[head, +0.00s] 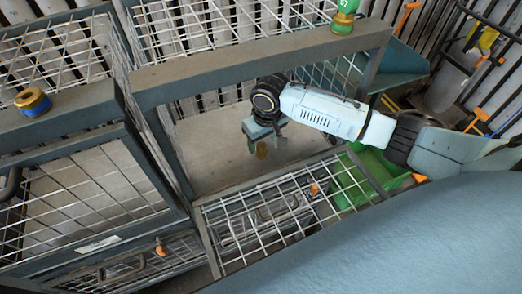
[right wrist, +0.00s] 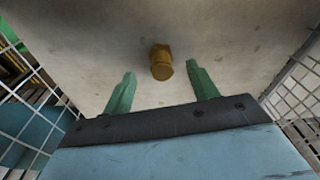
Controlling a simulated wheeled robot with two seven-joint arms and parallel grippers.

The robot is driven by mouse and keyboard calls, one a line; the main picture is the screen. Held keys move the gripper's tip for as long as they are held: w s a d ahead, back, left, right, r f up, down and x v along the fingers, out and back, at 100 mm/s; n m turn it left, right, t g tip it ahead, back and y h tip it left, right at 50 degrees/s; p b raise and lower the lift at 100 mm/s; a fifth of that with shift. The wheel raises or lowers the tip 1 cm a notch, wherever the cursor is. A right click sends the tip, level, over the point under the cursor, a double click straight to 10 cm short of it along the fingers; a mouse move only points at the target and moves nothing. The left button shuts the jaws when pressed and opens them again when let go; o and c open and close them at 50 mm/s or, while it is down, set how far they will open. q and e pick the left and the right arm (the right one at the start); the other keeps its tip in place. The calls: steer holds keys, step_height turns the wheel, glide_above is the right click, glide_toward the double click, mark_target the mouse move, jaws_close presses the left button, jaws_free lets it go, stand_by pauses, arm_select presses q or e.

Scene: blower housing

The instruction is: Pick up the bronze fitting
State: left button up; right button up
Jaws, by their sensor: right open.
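The bronze fitting (right wrist: 161,63) is a small brass-coloured piece with a hex-like end and a round end. In the right wrist view it lies on a pale surface just beyond and between the fingertips. In the head view the fitting (head: 261,150) shows just below my right gripper (head: 256,143), inside the framed cage. My right gripper also fills the lower part of the right wrist view (right wrist: 161,85), its two green fingers spread apart with nothing between them. I cannot tell the exact gap between fingers and fitting. My left gripper is not seen.
Grey bars and wire mesh (head: 270,215) surround the pale shelf (head: 210,150). A green bin (head: 375,175) stands to the right. A brass-and-blue round part (head: 33,101) sits on the left beam, and a green-and-gold part (head: 344,18) on the top beam.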

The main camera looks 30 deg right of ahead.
mark_target(262, 144)
steer(key=f, duration=0.3)
steer(key=shift+w+a+f, duration=0.1)
steer(key=shift+w+f, duration=0.15)
steer(key=shift+f, duration=0.1)
steer(key=c, duration=1.2)
